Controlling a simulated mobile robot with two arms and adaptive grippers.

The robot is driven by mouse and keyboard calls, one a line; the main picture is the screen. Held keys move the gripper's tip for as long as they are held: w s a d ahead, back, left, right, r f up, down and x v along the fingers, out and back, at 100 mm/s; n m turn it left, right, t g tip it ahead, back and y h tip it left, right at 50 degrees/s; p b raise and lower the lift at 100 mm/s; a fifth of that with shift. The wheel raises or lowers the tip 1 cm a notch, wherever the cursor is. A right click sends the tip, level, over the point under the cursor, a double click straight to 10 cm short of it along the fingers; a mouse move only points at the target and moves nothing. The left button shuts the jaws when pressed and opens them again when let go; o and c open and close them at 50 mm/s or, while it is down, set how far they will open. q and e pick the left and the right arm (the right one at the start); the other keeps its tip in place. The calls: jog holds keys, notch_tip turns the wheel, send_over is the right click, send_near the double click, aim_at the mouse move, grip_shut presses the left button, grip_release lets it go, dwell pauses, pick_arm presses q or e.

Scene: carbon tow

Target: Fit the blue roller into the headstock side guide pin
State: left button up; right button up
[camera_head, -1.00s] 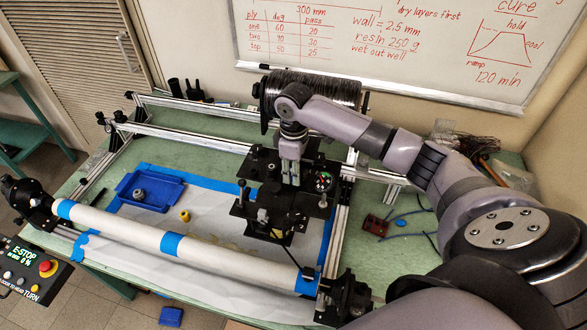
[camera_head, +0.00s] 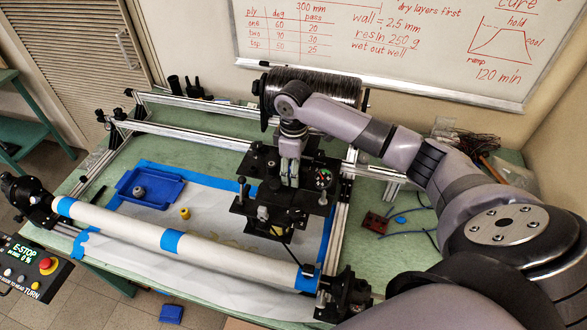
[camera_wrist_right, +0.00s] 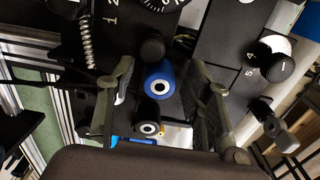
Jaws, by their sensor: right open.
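The blue roller (camera_wrist_right: 160,82) shows end-on in the right wrist view, with a white ring and dark centre. It is between the two fingers of my right gripper (camera_wrist_right: 172,80), which are open, with a gap on both sides. In the head view this gripper (camera_head: 290,172) points down over the black carriage (camera_head: 285,213) and hides the roller. A black roller (camera_wrist_right: 149,130) with a white ring is just below the blue one in the wrist view. I cannot tell how far the blue roller sits on a guide pin. My left gripper is not in view.
A long white mandrel (camera_head: 130,230) with blue tape spans the front. A blue tray (camera_head: 168,192) holds a grey roller (camera_head: 139,191); a yellow roller (camera_head: 185,213) lies beside it. A black tow spool (camera_head: 335,88) is behind the carriage. A red block (camera_head: 374,221) lies right.

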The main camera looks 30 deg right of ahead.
notch_tip(320, 180, up, 12)
dwell(0.4)
jog(key=shift+f, duration=0.15)
dwell(0.3)
